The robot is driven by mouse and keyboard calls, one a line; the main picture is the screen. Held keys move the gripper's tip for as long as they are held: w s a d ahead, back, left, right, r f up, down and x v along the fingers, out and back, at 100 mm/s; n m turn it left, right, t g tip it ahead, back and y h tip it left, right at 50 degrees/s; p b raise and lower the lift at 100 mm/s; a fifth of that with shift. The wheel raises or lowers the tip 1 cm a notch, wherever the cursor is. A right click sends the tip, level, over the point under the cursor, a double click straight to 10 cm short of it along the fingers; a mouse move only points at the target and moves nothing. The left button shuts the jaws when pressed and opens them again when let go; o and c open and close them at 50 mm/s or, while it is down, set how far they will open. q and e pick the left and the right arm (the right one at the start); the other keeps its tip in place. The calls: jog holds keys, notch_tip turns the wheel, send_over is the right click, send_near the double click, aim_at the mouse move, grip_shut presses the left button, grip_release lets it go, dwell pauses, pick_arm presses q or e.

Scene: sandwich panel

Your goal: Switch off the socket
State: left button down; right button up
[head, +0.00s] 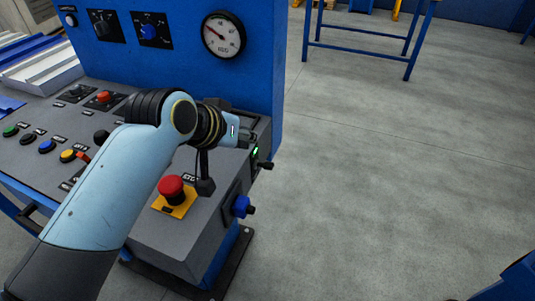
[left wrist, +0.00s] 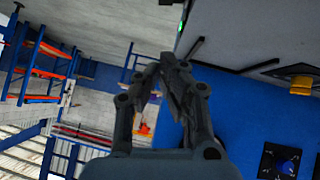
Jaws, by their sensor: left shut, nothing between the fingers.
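A blue round socket-like fitting (head: 241,206) with a dark end sticks out from the right side of the grey console (head: 185,240). Above it on the same side is a small green-lit part (head: 255,152) with a dark lever (head: 265,166). A green light (left wrist: 181,25) also shows at the top of the left wrist view. My left gripper (head: 249,137) is at the console's right edge, just above the green-lit part. Its fingers (left wrist: 168,62) are shut together and empty. I cannot tell whether they touch anything. My right gripper is not in view.
A red emergency button (head: 171,188) on a yellow base stands on the console's top, below my left wrist. The blue upright panel (head: 180,75) carries a dial gauge (head: 224,35) and knobs. Open floor (head: 400,170) lies to the right, with a blue table frame (head: 365,50) farther back.

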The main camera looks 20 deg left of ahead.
aim_at(267, 166)
pick_arm(q)
jog(key=b+x, duration=0.1)
jog(key=x, duration=0.8)
jog(key=shift+s+b, duration=0.1)
jog(key=shift+b, duration=0.25)
jog(key=f, duration=0.2)
jog(key=shift+d+f, duration=0.25)
jog(key=shift+f, duration=0.05)
jog(key=shift+d+f+b, duration=0.15)
jog(key=shift+f+b, duration=0.2)
jog(key=shift+f, duration=0.4)
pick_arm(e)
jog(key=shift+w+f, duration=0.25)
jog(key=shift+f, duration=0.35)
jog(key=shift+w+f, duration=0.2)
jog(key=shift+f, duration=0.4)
